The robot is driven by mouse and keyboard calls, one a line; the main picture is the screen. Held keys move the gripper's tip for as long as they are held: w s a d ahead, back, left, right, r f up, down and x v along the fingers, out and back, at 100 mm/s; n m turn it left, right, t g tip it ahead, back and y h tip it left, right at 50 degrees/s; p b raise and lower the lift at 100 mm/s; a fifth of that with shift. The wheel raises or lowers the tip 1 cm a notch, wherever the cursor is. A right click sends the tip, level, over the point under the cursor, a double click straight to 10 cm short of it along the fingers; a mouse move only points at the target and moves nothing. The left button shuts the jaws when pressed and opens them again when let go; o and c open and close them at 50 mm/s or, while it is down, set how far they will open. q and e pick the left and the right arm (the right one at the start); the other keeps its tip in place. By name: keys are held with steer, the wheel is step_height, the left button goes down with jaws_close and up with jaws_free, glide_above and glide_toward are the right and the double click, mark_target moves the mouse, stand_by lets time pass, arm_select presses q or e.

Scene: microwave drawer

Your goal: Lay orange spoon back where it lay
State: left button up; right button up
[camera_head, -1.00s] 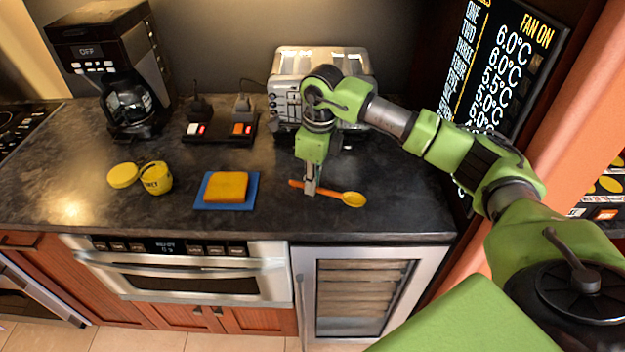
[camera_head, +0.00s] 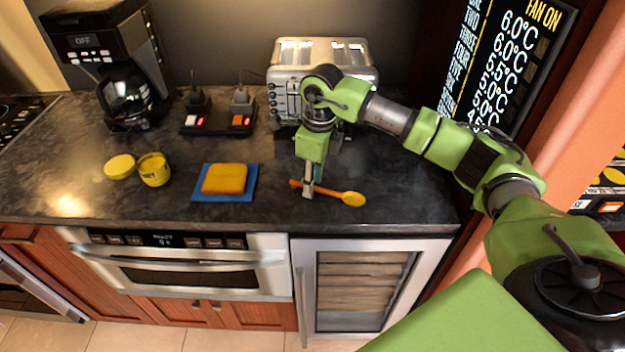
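The spoon looks flat on or just above the counter. My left gripper is not in view.
A toaster (camera_head: 290,85) stands behind my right gripper. The counter's front edge (camera_head: 370,229) is close.

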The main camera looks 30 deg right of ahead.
step_height(320, 180, up, 12)
steer(key=shift+s+d, duration=0.25)
steer(key=shift+s, duration=0.1)
